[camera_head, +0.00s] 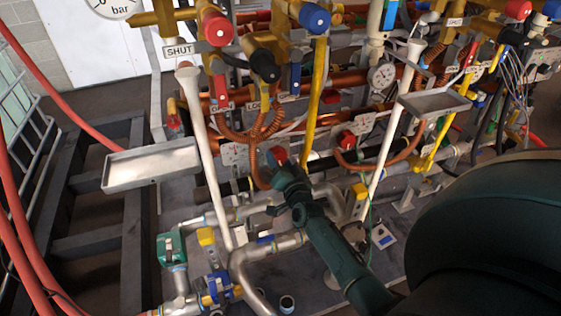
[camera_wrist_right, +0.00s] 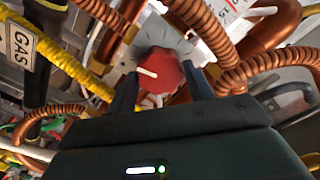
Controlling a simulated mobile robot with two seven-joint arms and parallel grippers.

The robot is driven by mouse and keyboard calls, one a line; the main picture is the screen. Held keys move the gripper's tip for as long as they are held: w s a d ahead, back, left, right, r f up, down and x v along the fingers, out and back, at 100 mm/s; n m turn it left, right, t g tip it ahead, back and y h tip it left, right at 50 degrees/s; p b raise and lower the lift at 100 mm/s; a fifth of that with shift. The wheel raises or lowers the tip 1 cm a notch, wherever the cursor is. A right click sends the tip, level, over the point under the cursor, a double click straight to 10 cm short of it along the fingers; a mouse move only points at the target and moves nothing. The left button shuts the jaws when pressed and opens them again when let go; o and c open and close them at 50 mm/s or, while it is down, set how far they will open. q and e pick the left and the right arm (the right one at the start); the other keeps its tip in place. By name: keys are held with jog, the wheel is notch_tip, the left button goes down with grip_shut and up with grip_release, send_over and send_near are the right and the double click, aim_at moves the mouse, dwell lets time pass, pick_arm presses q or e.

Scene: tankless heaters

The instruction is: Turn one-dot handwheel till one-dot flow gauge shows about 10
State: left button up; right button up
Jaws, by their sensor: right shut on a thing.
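My right gripper (camera_head: 277,162) reaches in from the lower right to a red handwheel (camera_head: 280,154) low on the pipework. In the right wrist view, the fingers of my right gripper (camera_wrist_right: 162,88) stand on either side of the red handwheel (camera_wrist_right: 162,76), shut on it. A short white mark shows on the wheel's face, pointing to the left. A grey plate lies behind the wheel. The dots that would tell this wheel from others are too small to see. I cannot tell which dial is the one-dot flow gauge, nor read its value. My left gripper is out of view.
A similar red handwheel (camera_head: 346,139) is to the right. A round gauge (camera_head: 382,75), white pipes and a metal tray (camera_head: 152,163) are nearby.

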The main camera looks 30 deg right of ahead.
jog(key=shift+m, duration=1)
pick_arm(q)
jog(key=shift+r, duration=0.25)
pick_arm(e)
jog(key=shift+m, duration=0.4)
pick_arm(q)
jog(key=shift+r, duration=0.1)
pick_arm(e)
jog(key=o, duration=0.7)
pick_arm(q)
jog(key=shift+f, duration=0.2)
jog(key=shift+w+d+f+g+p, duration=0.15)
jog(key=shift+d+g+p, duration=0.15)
jog(key=shift+p, duration=0.45)
pick_arm(e)
jog(key=v, duration=1.3)
jog(key=shift+s, duration=0.1)
